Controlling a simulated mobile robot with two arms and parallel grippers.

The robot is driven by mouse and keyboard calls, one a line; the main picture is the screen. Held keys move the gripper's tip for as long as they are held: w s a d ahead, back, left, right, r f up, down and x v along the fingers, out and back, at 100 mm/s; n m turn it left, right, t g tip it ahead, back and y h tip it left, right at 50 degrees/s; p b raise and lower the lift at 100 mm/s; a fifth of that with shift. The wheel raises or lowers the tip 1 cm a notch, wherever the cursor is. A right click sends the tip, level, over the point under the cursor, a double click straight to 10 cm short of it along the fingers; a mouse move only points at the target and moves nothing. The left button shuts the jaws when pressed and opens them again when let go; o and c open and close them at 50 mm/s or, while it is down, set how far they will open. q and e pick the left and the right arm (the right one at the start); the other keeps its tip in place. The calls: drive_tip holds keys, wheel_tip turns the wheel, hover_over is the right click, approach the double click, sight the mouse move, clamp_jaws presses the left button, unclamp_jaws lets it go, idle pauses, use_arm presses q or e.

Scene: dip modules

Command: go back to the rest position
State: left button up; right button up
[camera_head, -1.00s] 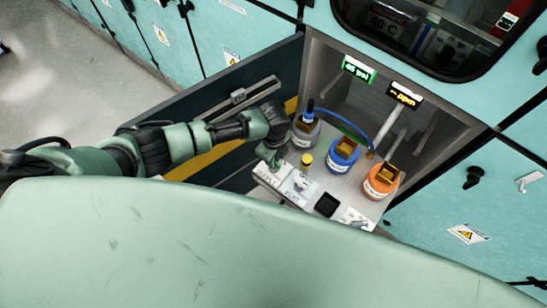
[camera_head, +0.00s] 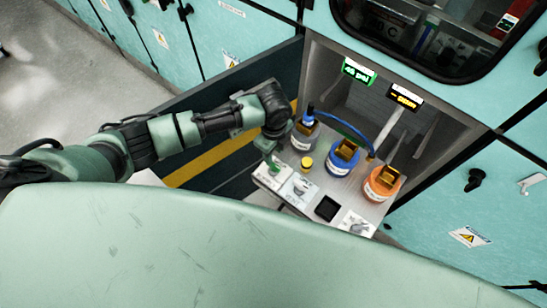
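My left arm reaches in from the left, with its wrist above the left edge of the pull-out shelf. My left gripper (camera_head: 269,147) points down there, beside the grey bottle (camera_head: 305,136). Its fingertips are small and dark, so I cannot tell whether they are open or shut. I see nothing clearly held. My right gripper is not in view.
An open dark door panel (camera_head: 222,175) stands left of the recess. Teal cabinets surround it.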

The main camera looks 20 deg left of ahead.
use_arm(q)
drive_tip(key=shift+r, duration=0.55)
